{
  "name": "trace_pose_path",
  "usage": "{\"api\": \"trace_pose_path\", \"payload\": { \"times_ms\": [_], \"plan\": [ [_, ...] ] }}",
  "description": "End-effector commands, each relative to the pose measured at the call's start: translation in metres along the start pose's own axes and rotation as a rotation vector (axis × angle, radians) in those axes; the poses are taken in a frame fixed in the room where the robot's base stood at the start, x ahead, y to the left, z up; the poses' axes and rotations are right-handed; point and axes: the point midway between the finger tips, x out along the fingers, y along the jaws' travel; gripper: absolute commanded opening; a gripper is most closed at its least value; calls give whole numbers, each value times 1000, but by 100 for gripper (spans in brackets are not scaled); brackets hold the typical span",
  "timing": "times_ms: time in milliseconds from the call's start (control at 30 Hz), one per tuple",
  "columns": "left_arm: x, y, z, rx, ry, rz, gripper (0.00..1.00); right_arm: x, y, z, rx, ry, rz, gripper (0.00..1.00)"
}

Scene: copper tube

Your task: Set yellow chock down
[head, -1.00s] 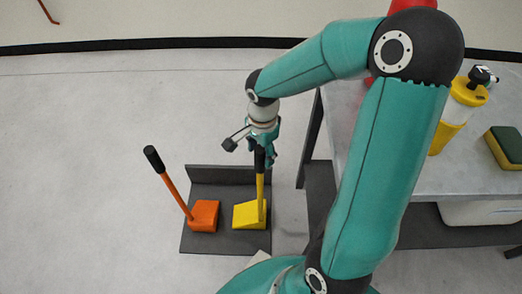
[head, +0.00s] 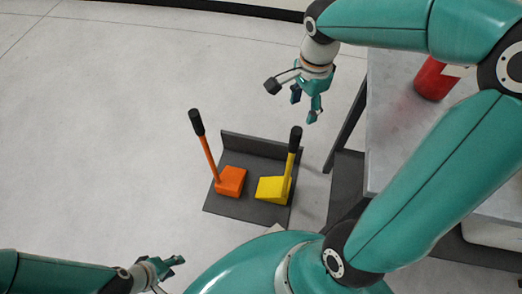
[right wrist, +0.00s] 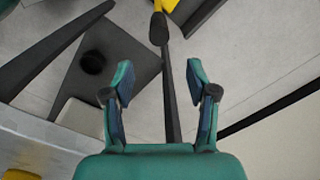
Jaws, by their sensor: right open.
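The yellow chock (head: 272,189) with its upright, black-tipped handle sits on the dark grey tray (head: 225,208), beside the orange chock (head: 231,181). My right gripper (head: 305,108) is open and empty, above and beyond the tray, apart from the yellow handle. In the right wrist view the open fingers (right wrist: 161,88) have nothing between them, and the black handle tip (right wrist: 159,28) of the yellow chock (right wrist: 168,4) shows near the top. My left gripper (head: 175,272) is low at the lower left, away from both chocks; its fingers look apart.
A grey table (head: 395,110) with a red object (head: 434,78) on it stands at the right, with a dark lower shelf beneath. The tray's raised back wall (head: 262,146) is behind the chocks. Open floor (head: 90,130) lies to the left.

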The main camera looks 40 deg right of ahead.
Motion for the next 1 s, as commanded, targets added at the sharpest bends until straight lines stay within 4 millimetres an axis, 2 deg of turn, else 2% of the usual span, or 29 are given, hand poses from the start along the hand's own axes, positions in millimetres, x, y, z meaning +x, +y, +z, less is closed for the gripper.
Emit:
{"api": "trace_pose_path", "payload": {
  "times_ms": [67,167,267,367,400,500,600,700,800,1000],
  "plan": [
    [0,0,0,0,0,0,40,9,-3,6,-37,-12,3,58],
    [0,0,0,0,0,0,40,37,-11,25,-160,-54,4,58],
    [0,0,0,0,0,0,40,84,-19,60,-370,-123,-10,58],
    [0,0,0,0,0,0,40,142,-17,105,-625,-208,-43,58],
    [0,0,0,0,0,0,40,165,-12,124,-731,-239,-63,58],
    [0,0,0,0,0,0,40,219,9,164,-978,-295,-118,58],
    [0,0,0,0,0,0,40,259,36,193,-1187,-315,-170,58],
    [0,0,0,0,0,0,40,286,61,209,-1349,-310,-207,58],
    [0,0,0,0,0,0,40,300,77,216,-1454,-295,-228,58],
    [0,0,0,0,0,0,40,307,85,219,-1519,-279,-243,58]
  ]
}}
